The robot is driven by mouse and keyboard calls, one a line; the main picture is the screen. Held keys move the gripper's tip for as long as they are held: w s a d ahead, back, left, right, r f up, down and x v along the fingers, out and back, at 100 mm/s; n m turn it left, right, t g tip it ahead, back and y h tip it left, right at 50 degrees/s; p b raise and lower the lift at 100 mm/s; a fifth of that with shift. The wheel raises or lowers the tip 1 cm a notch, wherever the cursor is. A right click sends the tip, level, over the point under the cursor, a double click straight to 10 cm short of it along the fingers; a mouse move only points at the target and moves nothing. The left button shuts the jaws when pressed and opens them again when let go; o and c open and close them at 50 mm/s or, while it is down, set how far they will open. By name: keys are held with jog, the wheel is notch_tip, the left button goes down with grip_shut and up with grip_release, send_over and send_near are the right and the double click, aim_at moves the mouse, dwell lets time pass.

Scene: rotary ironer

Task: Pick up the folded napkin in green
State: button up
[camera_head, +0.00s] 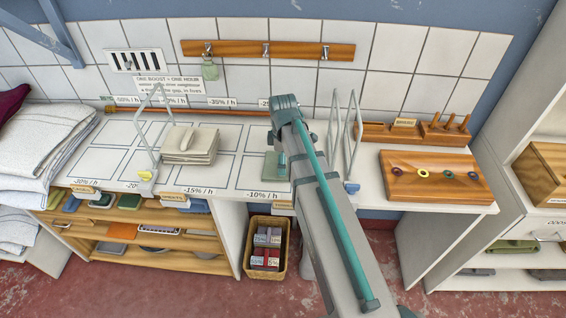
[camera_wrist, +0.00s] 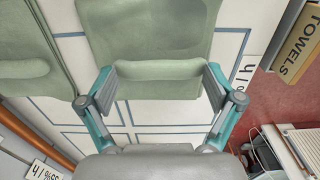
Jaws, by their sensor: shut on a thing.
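The green folded napkin (camera_wrist: 150,35) fills the upper middle of the wrist view, its rounded fold lying between my fingers. My gripper (camera_wrist: 160,75) is shut on that fold, one finger pad at each end. In the head view a green folded cloth (camera_head: 271,168) shows beside my gripper (camera_head: 283,162), partly hidden by my arm. A second green cloth (camera_wrist: 28,78) lies at the left edge of the wrist view, apart from my fingers. I cannot tell whether the held napkin is clear of the table.
A pale napkin stack (camera_head: 190,144) sits on the white table (camera_head: 235,150), left of my arm. Wire dividers stand on both sides, one at left (camera_head: 150,130) and a pair at right (camera_head: 345,135). A basket (camera_head: 266,248) stands below.

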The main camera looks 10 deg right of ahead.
jog(key=shift+s, duration=0.1)
jog(key=shift+r, duration=0.65)
grip_shut()
jog(key=s+r+b, duration=0.4)
jog(key=s+r, duration=0.7)
jog(key=s, duration=0.2)
jog(key=shift+s+r, duration=0.25)
jog(key=shift+s, duration=0.15)
jog(key=shift+o, duration=1.8)
grip_release()
jog(key=o, duration=0.4)
